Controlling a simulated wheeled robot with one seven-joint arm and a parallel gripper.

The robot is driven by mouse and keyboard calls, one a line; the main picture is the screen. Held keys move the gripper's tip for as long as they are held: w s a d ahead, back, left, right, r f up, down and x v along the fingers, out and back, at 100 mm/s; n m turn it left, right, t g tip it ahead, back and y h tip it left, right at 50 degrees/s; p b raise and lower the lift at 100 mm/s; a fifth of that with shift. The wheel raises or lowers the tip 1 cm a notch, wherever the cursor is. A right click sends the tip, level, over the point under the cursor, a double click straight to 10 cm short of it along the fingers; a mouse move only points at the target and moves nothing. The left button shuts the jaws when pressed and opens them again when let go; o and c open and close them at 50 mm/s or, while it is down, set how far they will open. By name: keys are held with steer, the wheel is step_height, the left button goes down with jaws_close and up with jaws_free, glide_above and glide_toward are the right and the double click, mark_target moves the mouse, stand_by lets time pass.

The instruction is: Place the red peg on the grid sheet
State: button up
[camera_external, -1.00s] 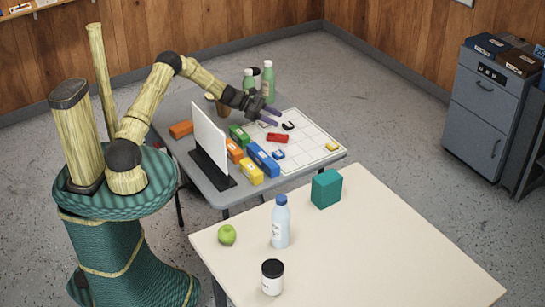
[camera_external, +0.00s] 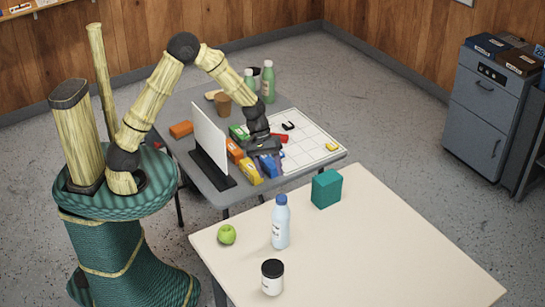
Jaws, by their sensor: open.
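The red peg (camera_external: 282,137) shows as a small red piece by the left part of the white grid sheet (camera_external: 312,130). My gripper partly covers it, and I cannot tell whether they touch. A black piece (camera_external: 288,126) and a yellow piece (camera_external: 331,147) lie on the sheet.
A white upright panel (camera_external: 209,135) stands left of a row of orange, green and yellow boxes (camera_external: 250,172). Green bottles (camera_external: 268,82) and a brown cup (camera_external: 222,104) stand at the back. The sheet's right side is mostly clear. A cream table (camera_external: 390,245) stands in front.

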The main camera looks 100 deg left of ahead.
steer(key=s+d+r+m+y, duration=0.1)
steer(key=s+d+r+m, duration=0.2)
steer(key=s+d+m, duration=0.4)
steer(key=s+d+r+m+g+y, duration=0.1)
steer(key=s+d+r+m+y, duration=0.1)
steer(key=s+d+m, duration=0.5)
steer(key=d+r+m, duration=0.1)
steer(key=d+m, duration=0.1)
steer(key=d, duration=0.2)
steer(key=shift+r+m+y, duration=0.2)
steer(key=shift+m+y, duration=0.1)
steer(key=shift+m, duration=0.1)
